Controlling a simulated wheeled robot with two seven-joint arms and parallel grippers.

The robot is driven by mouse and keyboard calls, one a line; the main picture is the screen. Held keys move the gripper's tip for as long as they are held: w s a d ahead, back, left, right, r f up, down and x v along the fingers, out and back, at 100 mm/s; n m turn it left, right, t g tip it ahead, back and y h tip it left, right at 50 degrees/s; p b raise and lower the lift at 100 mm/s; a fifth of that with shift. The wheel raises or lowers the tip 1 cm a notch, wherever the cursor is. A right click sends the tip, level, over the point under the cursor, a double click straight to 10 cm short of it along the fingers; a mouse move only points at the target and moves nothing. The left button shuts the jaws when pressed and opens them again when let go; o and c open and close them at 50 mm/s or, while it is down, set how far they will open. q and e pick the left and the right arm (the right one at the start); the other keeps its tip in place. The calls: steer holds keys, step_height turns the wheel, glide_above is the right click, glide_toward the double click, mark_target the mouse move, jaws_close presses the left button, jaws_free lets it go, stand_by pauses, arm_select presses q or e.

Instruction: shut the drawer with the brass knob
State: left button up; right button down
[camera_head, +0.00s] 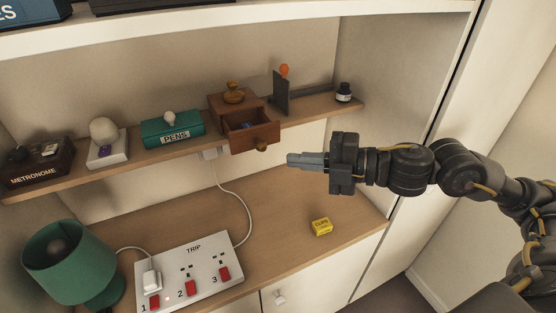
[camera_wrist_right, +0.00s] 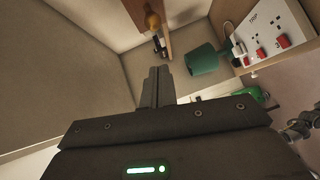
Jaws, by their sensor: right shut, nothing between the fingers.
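The small wooden drawer (camera_head: 252,135) stands pulled open from the brown wooden box (camera_head: 234,105) on the shelf. Its brass knob (camera_head: 261,147) is at the middle of the drawer front, and a bluish item shows inside. The knob also shows at the top of the right wrist view (camera_wrist_right: 152,21). My right gripper (camera_head: 289,160) is shut and empty, its fingers pointing left. In the head view it appears just right of and below the knob, apart from it. My left gripper is not in view.
On the shelf (camera_head: 320,106) are a green pens box (camera_head: 172,130), a dark upright plate (camera_head: 281,94) and an ink bottle (camera_head: 344,92). The desk's middle is clear.

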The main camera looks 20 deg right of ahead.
mark_target(264, 132)
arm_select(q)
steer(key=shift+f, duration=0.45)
arm_select(e)
steer(key=w+a+f, duration=0.1)
steer(key=w+a, duration=0.1)
steer(key=w, duration=0.3)
steer(key=shift+w+a, duration=0.3)
steer(key=shift+w, duration=0.05)
steer(key=shift+f, duration=0.1)
steer(key=shift+w, duration=0.1)
